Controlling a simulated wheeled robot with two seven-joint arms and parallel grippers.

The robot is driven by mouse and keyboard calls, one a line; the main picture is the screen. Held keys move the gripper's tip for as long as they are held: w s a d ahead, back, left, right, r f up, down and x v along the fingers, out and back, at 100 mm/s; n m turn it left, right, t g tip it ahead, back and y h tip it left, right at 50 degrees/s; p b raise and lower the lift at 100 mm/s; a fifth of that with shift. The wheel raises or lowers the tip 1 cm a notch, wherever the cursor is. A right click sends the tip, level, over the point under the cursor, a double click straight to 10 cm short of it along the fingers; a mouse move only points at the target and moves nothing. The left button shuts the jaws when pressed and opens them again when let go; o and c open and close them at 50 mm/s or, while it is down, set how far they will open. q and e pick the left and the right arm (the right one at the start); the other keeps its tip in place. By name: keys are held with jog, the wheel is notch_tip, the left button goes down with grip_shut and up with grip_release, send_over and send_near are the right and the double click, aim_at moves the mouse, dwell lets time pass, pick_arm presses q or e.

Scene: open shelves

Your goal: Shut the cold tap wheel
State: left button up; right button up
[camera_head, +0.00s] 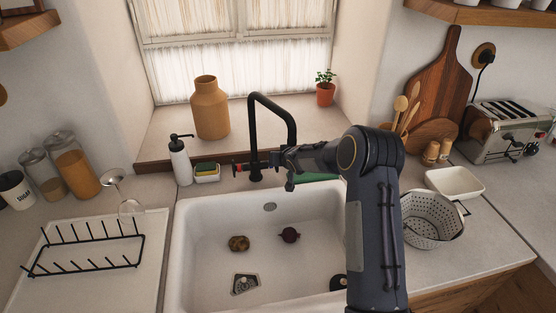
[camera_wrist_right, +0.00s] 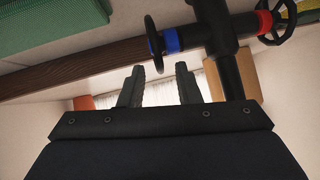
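The black tap (camera_head: 256,141) stands behind the white sink (camera_head: 187,243). The cold tap wheel (camera_wrist_right: 153,42), a thin black wheel beside a blue band (camera_wrist_right: 172,40), shows in the right wrist view just off my fingertips. The hot wheel (camera_wrist_right: 279,22) with a red band (camera_wrist_right: 264,22) is on the other side of the tap. In the head view my right gripper hides most of the cold side; the red band (camera_head: 240,168) shows at left. My right gripper (camera_wrist_right: 159,70) is open, its two fingers apart and nothing between them. My left gripper is out of view.
A soap bottle (camera_head: 180,160) and a sponge holder (camera_head: 207,173) stand left of the tap. A green item (camera_head: 318,178) lies right of it, partly behind my arm. A colander (camera_head: 431,220) sits right of the sink. A dish rack (camera_head: 86,250) is at left.

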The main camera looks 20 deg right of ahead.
jog(key=b+v, duration=0.2)
jog(key=v, duration=0.4)
jog(key=shift+s+r, duration=0.2)
jog(key=shift+s, duration=0.05)
jog(key=shift+f, duration=0.1)
